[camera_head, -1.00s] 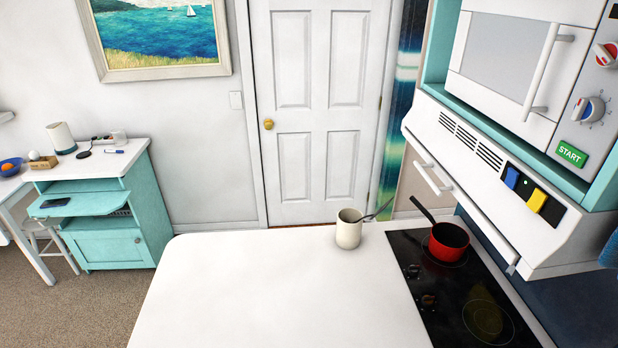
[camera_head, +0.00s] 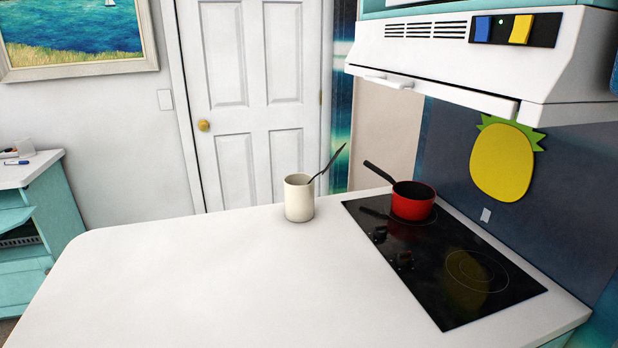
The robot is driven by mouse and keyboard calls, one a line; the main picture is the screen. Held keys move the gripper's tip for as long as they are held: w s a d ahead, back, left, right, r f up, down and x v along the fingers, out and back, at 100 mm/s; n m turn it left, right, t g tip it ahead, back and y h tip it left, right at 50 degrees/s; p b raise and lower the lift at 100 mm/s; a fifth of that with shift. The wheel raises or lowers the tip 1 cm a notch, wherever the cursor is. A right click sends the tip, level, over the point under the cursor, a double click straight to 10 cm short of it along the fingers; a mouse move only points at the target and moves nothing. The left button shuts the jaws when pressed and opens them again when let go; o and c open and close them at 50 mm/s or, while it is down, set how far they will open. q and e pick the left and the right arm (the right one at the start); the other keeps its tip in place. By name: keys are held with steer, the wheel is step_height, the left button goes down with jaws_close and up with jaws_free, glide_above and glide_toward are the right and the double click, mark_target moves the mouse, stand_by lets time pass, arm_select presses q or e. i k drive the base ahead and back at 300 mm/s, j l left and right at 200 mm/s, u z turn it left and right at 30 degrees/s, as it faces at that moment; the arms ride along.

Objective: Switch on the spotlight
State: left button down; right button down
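No lamp named as a spotlight can be made out. The white range hood (camera_head: 450,62) hangs at the upper right over the black hob. On its front is a dark control panel (camera_head: 548,30) with a blue switch (camera_head: 483,28) on the left and a yellow switch (camera_head: 521,29) on the right. A tiny light spot shows between them. A white wall switch (camera_head: 165,99) is beside the door. The hood's underside is hidden. Neither of my grippers is in view.
A red pan (camera_head: 413,202) stands at the back of the black hob (camera_head: 445,262), its handle toward the upper left. A cream pot (camera_head: 299,200) with a utensil stands left of it. A yellow pineapple-shaped piece (camera_head: 502,162) is on the back wall. The white counter (camera_head: 190,275) is otherwise clear.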

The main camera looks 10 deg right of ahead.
mark_target(523, 24)
steer(key=z, duration=1.3)
